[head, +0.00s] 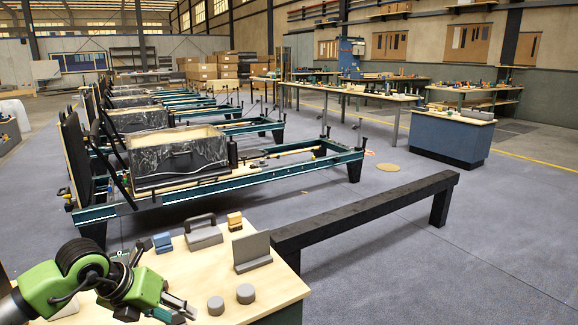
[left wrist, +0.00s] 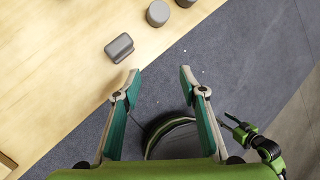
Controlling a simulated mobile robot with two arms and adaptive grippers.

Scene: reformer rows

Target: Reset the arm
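My left arm is green and comes in from the lower left of the head view. Its gripper (head: 176,309) is over the near edge of the pale wooden bench (head: 205,268). In the left wrist view the left gripper (left wrist: 160,78) has its two teal fingers wide apart, with nothing between them. Below the gap are the bench edge and the grey floor. A green and black arm, seemingly my right one (left wrist: 245,133), shows at the right of the left wrist view. Its finger opening is too small to judge. The right gripper is outside the head view.
Two grey cylinders (head: 245,293), a grey angled block (head: 252,252), a grey handled block (head: 203,232), a blue block (head: 162,242) and a yellowish block (head: 235,221) stand on the bench. A black beam (head: 365,217) extends rightward. Reformer frames (head: 240,182) stand behind.

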